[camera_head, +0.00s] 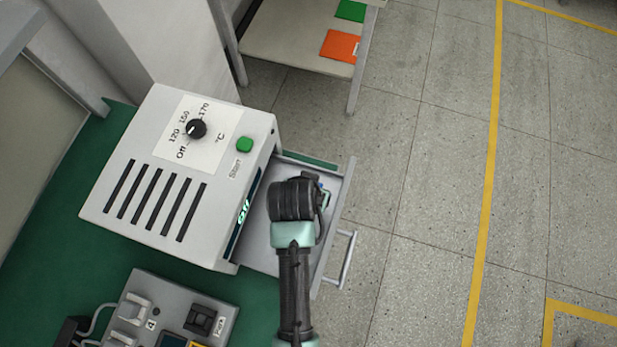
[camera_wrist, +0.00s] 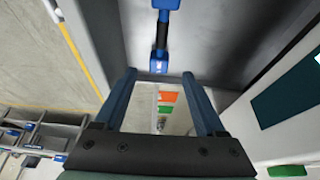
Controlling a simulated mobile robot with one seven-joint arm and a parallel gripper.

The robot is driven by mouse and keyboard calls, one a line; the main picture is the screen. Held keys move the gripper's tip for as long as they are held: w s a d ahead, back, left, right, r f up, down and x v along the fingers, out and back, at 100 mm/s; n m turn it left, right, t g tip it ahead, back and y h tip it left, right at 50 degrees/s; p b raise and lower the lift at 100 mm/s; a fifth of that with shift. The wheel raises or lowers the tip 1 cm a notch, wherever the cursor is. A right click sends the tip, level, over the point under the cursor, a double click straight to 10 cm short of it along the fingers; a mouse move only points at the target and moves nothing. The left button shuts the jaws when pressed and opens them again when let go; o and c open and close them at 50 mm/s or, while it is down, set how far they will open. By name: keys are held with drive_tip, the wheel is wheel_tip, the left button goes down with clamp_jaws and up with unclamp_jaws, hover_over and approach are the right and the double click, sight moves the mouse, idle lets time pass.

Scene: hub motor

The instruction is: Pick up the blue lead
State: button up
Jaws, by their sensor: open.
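The blue lead (camera_wrist: 159,64) lies in the grey drawer in the wrist view, with blue ends and a black middle. It runs up the picture away from my fingers, and its near blue end is in line with the gap between them. My gripper (camera_wrist: 158,73) is open, with nothing seen between its fingers. I cannot tell whether the fingertips touch the lead. In the head view my wrist covers much of the open drawer (camera_head: 263,250), and only a small speck of blue shows beside it.
The drawer belongs to a white heating box with a dial (camera_head: 196,128) and a green start button (camera_head: 244,144), on a green surface. A grey control box (camera_head: 180,312) stands below it. A table (camera_head: 290,45) with orange (camera_head: 340,46) and green sheets stands behind. Open floor lies right.

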drive_tip(key=shift+w+x, duration=0.2)
drive_tip(key=shift+x, duration=2.4)
drive_tip(key=shift+d+r, duration=0.1)
drive_tip(key=shift+d, duration=0.05)
clamp_jaws()
